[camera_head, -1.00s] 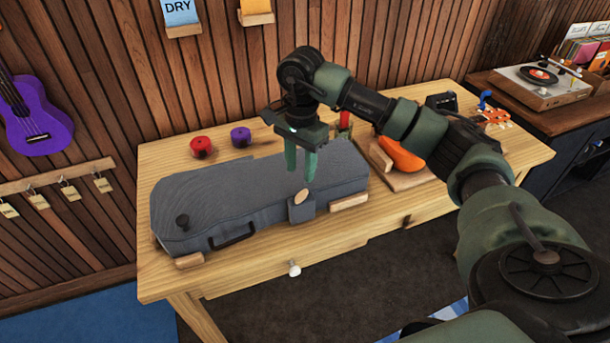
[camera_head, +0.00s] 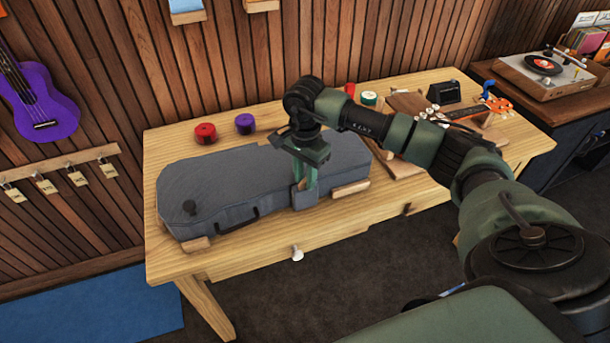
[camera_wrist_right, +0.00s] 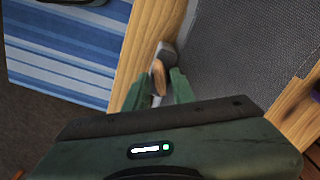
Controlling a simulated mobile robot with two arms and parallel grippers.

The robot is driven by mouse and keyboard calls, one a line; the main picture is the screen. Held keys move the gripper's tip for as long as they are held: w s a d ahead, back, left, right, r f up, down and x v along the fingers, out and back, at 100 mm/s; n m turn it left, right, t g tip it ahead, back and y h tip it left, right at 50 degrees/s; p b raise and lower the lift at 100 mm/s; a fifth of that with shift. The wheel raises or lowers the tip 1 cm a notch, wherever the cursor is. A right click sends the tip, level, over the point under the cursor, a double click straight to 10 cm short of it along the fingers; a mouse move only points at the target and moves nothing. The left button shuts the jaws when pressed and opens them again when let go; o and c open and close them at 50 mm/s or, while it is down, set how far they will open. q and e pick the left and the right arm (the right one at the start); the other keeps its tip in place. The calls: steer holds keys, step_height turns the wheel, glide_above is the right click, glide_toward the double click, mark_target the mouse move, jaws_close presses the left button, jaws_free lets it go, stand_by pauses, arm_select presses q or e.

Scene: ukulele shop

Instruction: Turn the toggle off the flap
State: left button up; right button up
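A grey instrument case (camera_head: 240,180) lies on the wooden workbench. A small grey flap (camera_head: 305,200) hangs at its front edge and also shows in the right wrist view (camera_wrist_right: 167,50). The wooden toggle (camera_wrist_right: 158,76) sits at the flap; in the head view my gripper hides it. My right gripper (camera_head: 305,180) points down at the flap. In the right wrist view its green fingers (camera_wrist_right: 156,90) are apart, one on each side of the toggle, with gaps visible beside it. My left gripper is not in view.
Wooden blocks (camera_head: 350,189) flank the case. Red (camera_head: 205,133) and purple (camera_head: 245,124) round items stand behind it. An instrument and a small black box (camera_head: 444,92) occupy the bench's right part. A white knob (camera_head: 297,254) protrudes from the bench front.

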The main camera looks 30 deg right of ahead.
jaws_close()
steer(key=shift+m+b, duration=0.8)
steer(key=shift+m, duration=0.5)
steer(key=shift+m+b, duration=0.6)
steer(key=shift+m, duration=1)
steer(key=shift+r, duration=0.1)
steer(key=shift+o, duration=2.4)
jaws_free()
